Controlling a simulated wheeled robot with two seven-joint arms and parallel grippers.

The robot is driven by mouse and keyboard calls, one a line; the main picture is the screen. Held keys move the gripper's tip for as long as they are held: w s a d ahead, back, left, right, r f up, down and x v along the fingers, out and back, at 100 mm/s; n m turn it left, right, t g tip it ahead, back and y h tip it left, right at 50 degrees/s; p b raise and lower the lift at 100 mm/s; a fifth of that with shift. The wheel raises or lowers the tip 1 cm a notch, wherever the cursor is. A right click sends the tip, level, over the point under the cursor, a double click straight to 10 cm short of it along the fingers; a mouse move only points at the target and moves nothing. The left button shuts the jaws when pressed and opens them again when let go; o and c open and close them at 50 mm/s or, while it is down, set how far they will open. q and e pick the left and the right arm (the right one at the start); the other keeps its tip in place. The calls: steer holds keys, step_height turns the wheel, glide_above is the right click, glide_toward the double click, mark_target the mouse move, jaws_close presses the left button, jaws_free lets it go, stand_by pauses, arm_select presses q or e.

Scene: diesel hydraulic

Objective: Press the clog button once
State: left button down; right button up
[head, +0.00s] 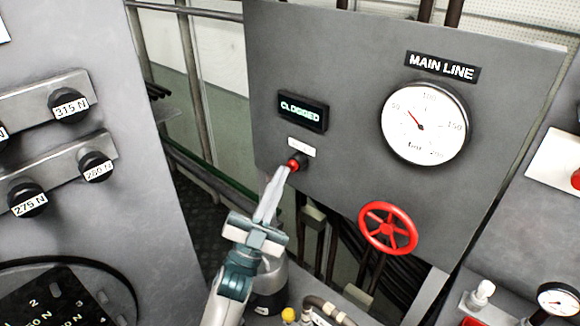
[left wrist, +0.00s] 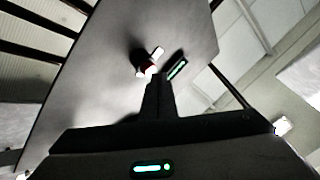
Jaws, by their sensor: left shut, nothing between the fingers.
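The clog button (head: 293,164) is a small red button on the grey panel, below a white label. Above it a dark display (head: 303,111) reads "CLOGGED" in green letters. My left gripper (head: 286,172) is shut and empty, with its fingertips at the red button. I cannot tell whether they touch it or press it. In the left wrist view the shut fingers (left wrist: 153,82) point at the button (left wrist: 149,68), and the lit display (left wrist: 177,68) is to its right. My right gripper is not in view.
The grey panel (head: 350,60) also carries a round "MAIN LINE" gauge (head: 424,122) to the right. A red handwheel (head: 388,228) stands below the gauge. A grey cabinet with black knobs (head: 70,104) is on the left. Pipes run below the panel.

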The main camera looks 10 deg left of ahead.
arm_select(q)
steer(key=shift+w+d, duration=0.3)
steer(key=shift+w, duration=0.15)
stand_by(0.8)
steer(key=shift+s, duration=0.1)
stand_by(0.3)
steer(key=shift+s+a, duration=0.5)
steer(key=shift+s, duration=0.2)
steer(key=shift+s+a+p, duration=0.3)
steer(key=shift+s+a, duration=0.4)
steer(key=shift+s, duration=0.35)
steer(key=shift+s+a+p, duration=0.3)
steer(key=shift+s+a, duration=0.4)
steer(key=shift+s, duration=0.35)
